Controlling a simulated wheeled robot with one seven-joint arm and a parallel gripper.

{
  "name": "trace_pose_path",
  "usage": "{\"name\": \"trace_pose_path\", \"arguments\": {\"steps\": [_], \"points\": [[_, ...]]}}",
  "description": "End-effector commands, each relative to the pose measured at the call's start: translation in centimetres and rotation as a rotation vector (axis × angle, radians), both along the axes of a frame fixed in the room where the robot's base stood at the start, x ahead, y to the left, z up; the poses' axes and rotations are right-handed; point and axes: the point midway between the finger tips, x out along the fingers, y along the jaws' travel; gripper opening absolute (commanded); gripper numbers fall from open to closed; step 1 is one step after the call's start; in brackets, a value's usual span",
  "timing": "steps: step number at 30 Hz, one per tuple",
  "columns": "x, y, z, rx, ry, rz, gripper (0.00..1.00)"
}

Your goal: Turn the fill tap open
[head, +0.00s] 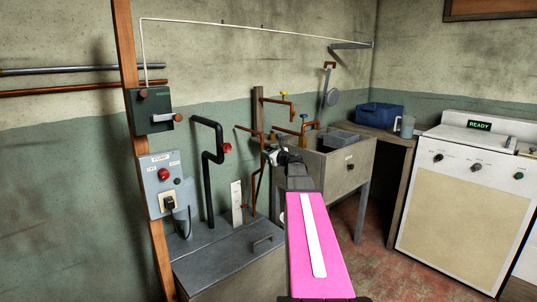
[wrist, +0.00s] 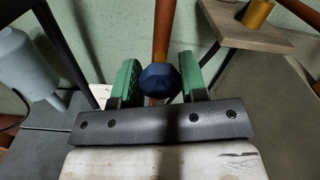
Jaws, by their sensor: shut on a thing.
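In the wrist view, a dark blue faceted tap knob (wrist: 159,80) sits in front of an upright copper pipe (wrist: 165,30). My gripper (wrist: 160,82) has its green fingers on either side of the knob and is shut on it. In the head view, my gripper (head: 277,156) is at the copper pipework left of the sink, and the held knob is hidden there. Other taps show: a yellow handle (head: 284,94) and a blue handle (head: 304,116) above the sink, and a red knob (head: 227,147) on a black pipe. I see no label naming the fill tap.
The sink (head: 330,165) stands close on the right of my gripper. A grey tank lid (head: 225,250) with a handle lies to the left, below the pump switch box (head: 162,180). A white stove-like machine (head: 470,190) stands at the far right. Red floor (head: 375,240) is clear between them.

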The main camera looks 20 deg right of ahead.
Motion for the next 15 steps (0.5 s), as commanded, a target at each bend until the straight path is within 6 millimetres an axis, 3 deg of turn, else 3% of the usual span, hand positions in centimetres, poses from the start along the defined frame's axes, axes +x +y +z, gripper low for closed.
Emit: {"name": "trace_pose_path", "arguments": {"steps": [15], "points": [[-0.07, 0.08, -0.06, -0.395, -0.143, 0.001, 0.16]]}}
